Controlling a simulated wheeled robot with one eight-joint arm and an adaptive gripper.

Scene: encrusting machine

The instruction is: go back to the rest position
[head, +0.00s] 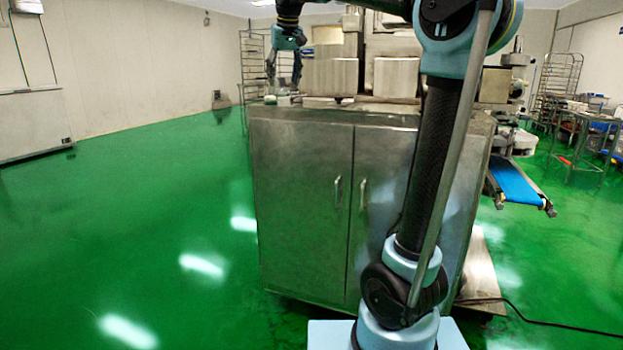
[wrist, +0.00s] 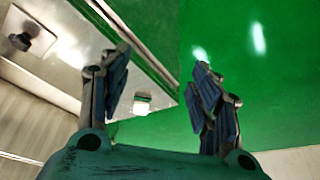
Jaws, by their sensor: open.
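My gripper (head: 284,83) hangs from my arm above the back left part of a steel cabinet top in the head view, fingers pointing down. In the wrist view my gripper (wrist: 162,60) has its two fingers spread apart with nothing between the pads. A small white object (wrist: 142,104) lies on the metal top near its edge, seen past the fingers and apart from them. In the head view the area under the fingertips is small and hard to make out.
The steel cabinet (head: 300,190) with two doors stands in front of me. A dark knob-like part (wrist: 20,41) sits on its top. A blue conveyor belt (head: 515,183) juts out at right. Green floor (head: 130,210) is clear at left.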

